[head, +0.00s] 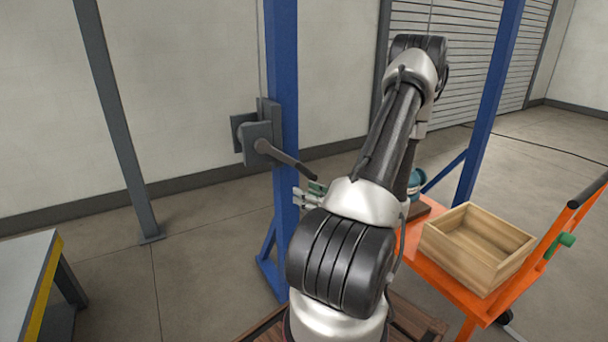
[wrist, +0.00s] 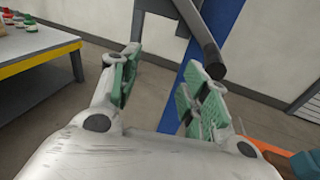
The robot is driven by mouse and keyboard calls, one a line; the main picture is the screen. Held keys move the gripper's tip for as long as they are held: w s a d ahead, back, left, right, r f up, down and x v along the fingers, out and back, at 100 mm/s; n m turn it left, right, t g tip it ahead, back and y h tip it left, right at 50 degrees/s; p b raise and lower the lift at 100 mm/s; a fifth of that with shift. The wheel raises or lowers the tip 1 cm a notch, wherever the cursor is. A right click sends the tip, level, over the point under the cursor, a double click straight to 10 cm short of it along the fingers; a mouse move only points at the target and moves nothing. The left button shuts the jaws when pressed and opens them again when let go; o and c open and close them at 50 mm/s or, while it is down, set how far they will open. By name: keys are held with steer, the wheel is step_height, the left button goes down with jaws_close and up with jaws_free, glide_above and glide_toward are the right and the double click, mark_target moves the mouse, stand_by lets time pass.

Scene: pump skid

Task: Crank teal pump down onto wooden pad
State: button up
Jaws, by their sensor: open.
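A grey hand winch (head: 258,140) is fixed to the blue post, and its dark crank handle (head: 292,163) points down to the right. In the wrist view the crank handle (wrist: 200,35) ends just above the right fingertip; I cannot tell whether they touch. My gripper (wrist: 170,68) is open, with green pads and nothing between them. In the head view my gripper (head: 312,190) is partly hidden by my arm. The teal pump (head: 416,181) is mostly behind my arm; a teal edge (wrist: 306,163) shows in the wrist view. A brown wooden pad (head: 419,210) lies below the pump; any gap is unclear.
The blue gantry post (head: 284,90) stands close beside my gripper. An orange cart (head: 445,277) carries an open wooden crate (head: 452,255). A workbench (head: 28,275) is at the left, with red and green items (wrist: 25,22) on it. The floor between is clear.

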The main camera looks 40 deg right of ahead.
mark_target(309, 171)
steer(key=d+h, duration=0.1)
steer(key=d, duration=0.1)
steer(key=d+m+h, duration=0.1)
steer(key=d+h, duration=0.1)
steer(key=w+d+r+m+h, duration=0.1)
steer(key=d, duration=0.1)
steer(key=shift+d+h, duration=0.2)
steer(key=shift+h, duration=0.1)
steer(key=shift+w+d+r+m, duration=0.1)
steer(key=shift+w+d+m, duration=0.1)
steer(key=shift+d+m, duration=0.1)
steer(key=x, duration=0.7)
steer(key=shift+w+r, duration=0.15)
steer(key=shift+c, duration=0.5)
jaws_close()
